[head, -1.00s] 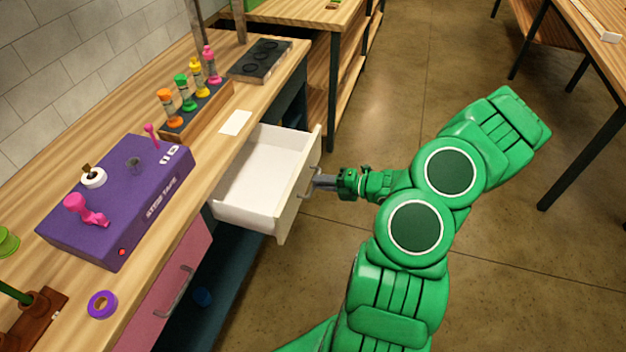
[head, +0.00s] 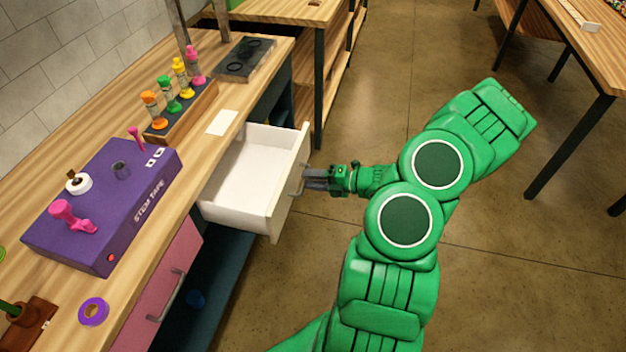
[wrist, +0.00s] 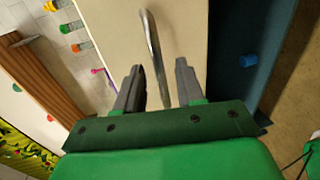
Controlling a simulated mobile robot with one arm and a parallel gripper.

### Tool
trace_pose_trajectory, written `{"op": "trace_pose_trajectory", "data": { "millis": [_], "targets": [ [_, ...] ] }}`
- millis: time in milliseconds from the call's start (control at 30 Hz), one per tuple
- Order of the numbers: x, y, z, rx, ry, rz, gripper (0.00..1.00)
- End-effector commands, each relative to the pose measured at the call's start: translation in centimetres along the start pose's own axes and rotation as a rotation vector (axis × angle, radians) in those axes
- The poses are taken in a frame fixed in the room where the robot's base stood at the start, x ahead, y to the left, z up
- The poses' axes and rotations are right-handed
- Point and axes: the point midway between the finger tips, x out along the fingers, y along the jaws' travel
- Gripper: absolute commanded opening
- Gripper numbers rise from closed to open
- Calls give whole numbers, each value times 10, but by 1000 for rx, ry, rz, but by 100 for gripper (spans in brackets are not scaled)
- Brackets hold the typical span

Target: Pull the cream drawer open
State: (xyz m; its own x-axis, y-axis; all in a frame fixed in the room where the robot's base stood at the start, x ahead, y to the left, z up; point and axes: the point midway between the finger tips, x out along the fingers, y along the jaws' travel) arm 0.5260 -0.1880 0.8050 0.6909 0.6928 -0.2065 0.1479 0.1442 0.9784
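The cream drawer (head: 245,180) is pulled well out from the bench and its inside looks empty. Its metal handle (head: 296,181) is on the front panel; in the wrist view the handle (wrist: 152,45) runs upright against the cream front. My gripper (head: 308,180) is just in front of the panel, at the handle. In the wrist view my gripper (wrist: 160,85) has its two fingers apart, with the lower end of the handle seen between them and neither finger clearly touching it.
A pink drawer (head: 165,290) is shut to the lower left. The bench top holds a purple stem tape box (head: 105,200), a purple tape ring (head: 93,312) and a rack of coloured bottles (head: 185,115). The floor (head: 330,250) around the drawer is clear.

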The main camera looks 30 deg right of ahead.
Motion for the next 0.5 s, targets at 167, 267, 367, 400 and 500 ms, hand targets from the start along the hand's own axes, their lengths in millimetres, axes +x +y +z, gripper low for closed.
{"op": "trace_pose_trajectory", "data": {
  "millis": [167,267,367,400,500],
  "targets": [
    [-9,0,0,-1,-1,0,38],
    [-19,0,1,-2,-2,0,38],
    [-32,0,1,-1,-3,0,38],
    [-37,0,1,-1,-4,-1,38],
    [-50,-1,1,-1,-3,-2,38]
  ]
}}
